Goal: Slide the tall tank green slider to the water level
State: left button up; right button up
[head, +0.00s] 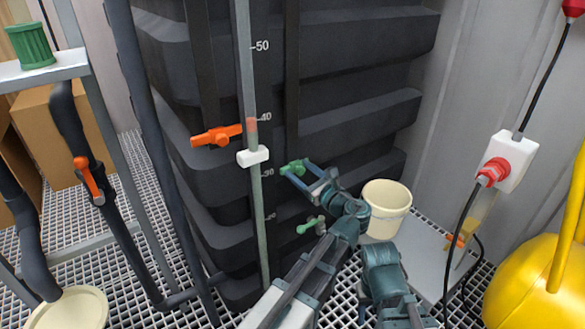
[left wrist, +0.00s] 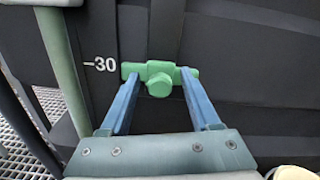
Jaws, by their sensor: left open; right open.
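The green slider (head: 292,168) sits on the dark tall tank (head: 340,90) beside the 30 mark. In the left wrist view, the slider (left wrist: 158,76) is a flat bar with a round knob. My left gripper (head: 300,172) is open at the slider, its blue fingers on either side of the knob. I see no grip on the knob. A grey-green sight tube (head: 246,70) stands to the left of the numbers. I cannot make out a clear water level in it. My right gripper (head: 385,258) is lower right, away from the slider, its fingertips hard to make out.
A white clamp (head: 253,157) and orange handle (head: 215,136) are at the tube. Another green handle (head: 311,225) is lower on the tank. A cream bucket (head: 387,205), red plug (head: 492,172) and yellow vessel (head: 530,285) stand to the right. Pipes rise at left.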

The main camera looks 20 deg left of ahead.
pick_arm(q)
grip_shut()
dwell(1.4)
